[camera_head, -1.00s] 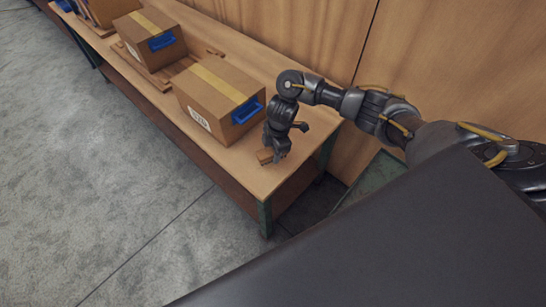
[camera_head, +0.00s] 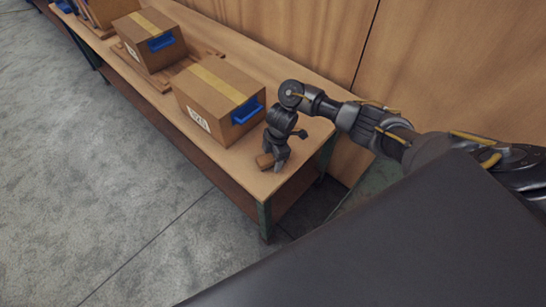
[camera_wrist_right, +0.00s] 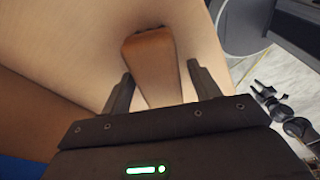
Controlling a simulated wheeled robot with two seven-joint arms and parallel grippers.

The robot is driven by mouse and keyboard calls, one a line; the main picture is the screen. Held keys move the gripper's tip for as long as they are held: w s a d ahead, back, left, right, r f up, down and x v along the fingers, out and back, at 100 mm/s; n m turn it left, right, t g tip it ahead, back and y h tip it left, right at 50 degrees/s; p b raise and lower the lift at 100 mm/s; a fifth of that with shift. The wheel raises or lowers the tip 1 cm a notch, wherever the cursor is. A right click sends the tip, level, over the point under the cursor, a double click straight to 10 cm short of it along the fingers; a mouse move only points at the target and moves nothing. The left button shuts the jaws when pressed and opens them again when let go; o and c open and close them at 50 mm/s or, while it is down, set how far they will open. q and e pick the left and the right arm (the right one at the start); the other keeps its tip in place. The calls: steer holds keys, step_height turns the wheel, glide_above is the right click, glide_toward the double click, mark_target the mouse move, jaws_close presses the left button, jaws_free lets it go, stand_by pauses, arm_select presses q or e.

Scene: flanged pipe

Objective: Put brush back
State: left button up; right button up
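The brush (camera_head: 264,161) shows as a small brown wooden block near the front end of the workbench top. The near end of the brush is hidden behind the gripper body. My left gripper is not in view.
The brush is on a long wooden workbench (camera_head: 290,182) against a wooden wall (camera_head: 450,70). A cardboard box with a blue handle (camera_head: 215,95) stands close left of the gripper. Another such box (camera_head: 148,42) is farther back on a pallet. The bench's front corner is bare.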

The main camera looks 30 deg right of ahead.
steer(key=shift+r+p, duration=0.3)
steer(key=shift+r, duration=0.25)
step_height(320, 180, up, 11)
steer(key=d+p, duration=0.1)
steer(key=p, duration=0.1)
steer(key=shift+d+p, duration=0.35)
steer(key=shift+d, duration=0.05)
